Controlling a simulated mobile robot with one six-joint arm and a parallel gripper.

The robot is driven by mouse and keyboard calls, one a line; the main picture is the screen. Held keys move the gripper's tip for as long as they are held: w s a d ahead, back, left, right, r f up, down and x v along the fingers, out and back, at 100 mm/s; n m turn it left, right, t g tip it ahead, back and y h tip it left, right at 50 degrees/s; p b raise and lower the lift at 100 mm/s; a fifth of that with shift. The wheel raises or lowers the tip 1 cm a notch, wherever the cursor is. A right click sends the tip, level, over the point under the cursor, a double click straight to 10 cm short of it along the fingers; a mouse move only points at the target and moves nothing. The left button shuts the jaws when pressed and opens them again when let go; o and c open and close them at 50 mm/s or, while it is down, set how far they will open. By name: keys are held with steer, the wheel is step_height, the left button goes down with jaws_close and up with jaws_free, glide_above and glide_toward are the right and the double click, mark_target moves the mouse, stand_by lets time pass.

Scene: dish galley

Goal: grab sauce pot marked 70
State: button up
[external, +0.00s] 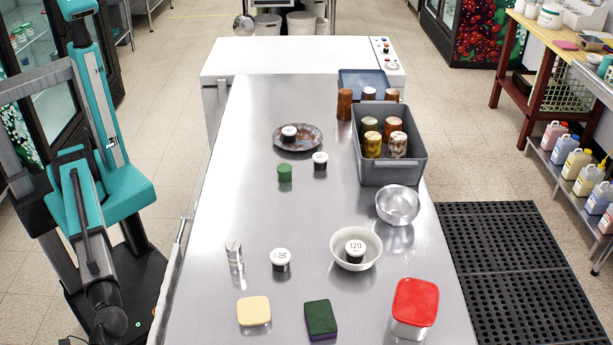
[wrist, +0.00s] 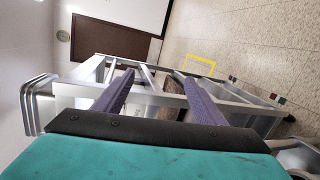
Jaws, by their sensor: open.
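Several small dark sauce pots with white lids are on the steel table. One pot (external: 280,260) stands at the near left; its lid has a dark number too small to read surely. One pot (external: 355,251), its lid seeming to read 120, sits inside a white bowl (external: 371,262). Another pot (external: 320,160) stands mid-table, and one more (external: 289,133) sits on a mottled plate (external: 311,146); I cannot read their numbers. My gripper (wrist: 160,88) shows two purple fingers, spread apart and empty, in the wrist view. It points away from the pots, and none shows there.
A grey bin (external: 390,172) of jars stands at the right edge, near a metal bowl (external: 398,205). A green pot (external: 285,173), a silver shaker (external: 234,253), a yellow block (external: 254,311), a sponge (external: 320,318) and a red-lidded box (external: 414,308) surround clear steel.

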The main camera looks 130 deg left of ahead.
steer(key=w+a+r+n+t, duration=0.1)
steer(key=w+a+r+n, duration=0.2)
steer(key=a, duration=0.5)
steer(key=w+a+r+n+t, duration=0.1)
steer(key=a+r+n, duration=0.2)
steer(key=a+r, duration=0.35)
steer(key=n+y+p, duration=0.4)
steer(key=n+y, duration=0.1)
steer(key=n, duration=1)
glide_toward(279, 257)
steer(key=v, duration=0.3)
steer(key=shift+s+a+r, duration=0.1)
steer(key=shift+s+a, duration=0.1)
steer(key=shift+s, duration=0.15)
steer(key=shift+w, duration=0.1)
steer(key=p+x, duration=0.1)
steer(key=x, duration=0.6)
steer(key=shift+w+d, duration=0.2)
steer(key=shift+w, duration=0.15)
steer(key=shift+w+d+f, duration=0.15)
steer(key=shift+w+f, duration=0.1)
steer(key=shift+f, duration=0.05)
